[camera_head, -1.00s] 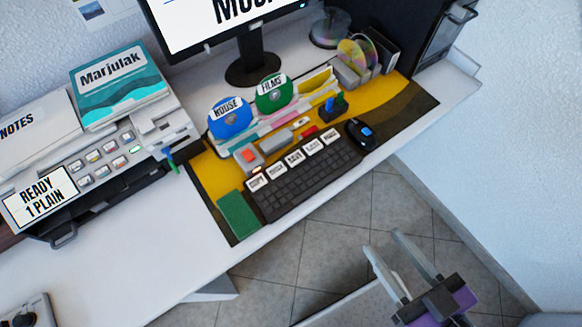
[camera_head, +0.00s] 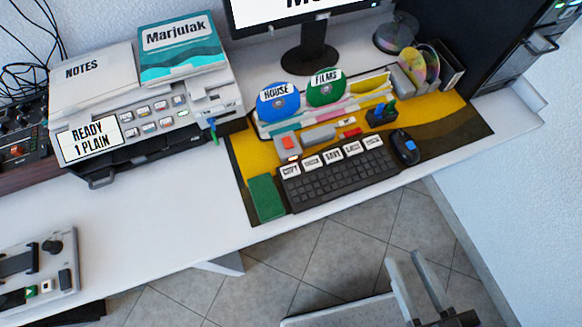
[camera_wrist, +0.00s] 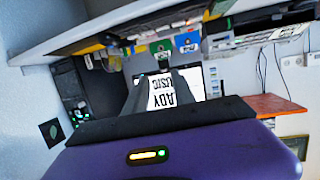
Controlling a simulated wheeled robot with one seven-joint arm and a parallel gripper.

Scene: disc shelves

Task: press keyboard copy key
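The black keyboard (camera_head: 338,184) lies on the yellow and dark mat (camera_head: 468,124) on the white desk. A row of white labelled keys runs along its back edge. The copy key (camera_head: 290,170) is the leftmost one, marked COPY. My gripper (camera_head: 407,262) is in the lower right of the head view, in front of the desk and over the floor, well apart from the keyboard. Its two grey fingers stand apart with nothing between them. In the wrist view the keys are too small to tell.
A printer (camera_head: 150,110) stands left on the desk, with a Marjulak book (camera_head: 180,50) on top. A green pad (camera_head: 266,197) lies left of the keyboard, a mouse (camera_head: 405,147) to its right. Blue (camera_head: 278,103) and green (camera_head: 326,88) discs stand behind.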

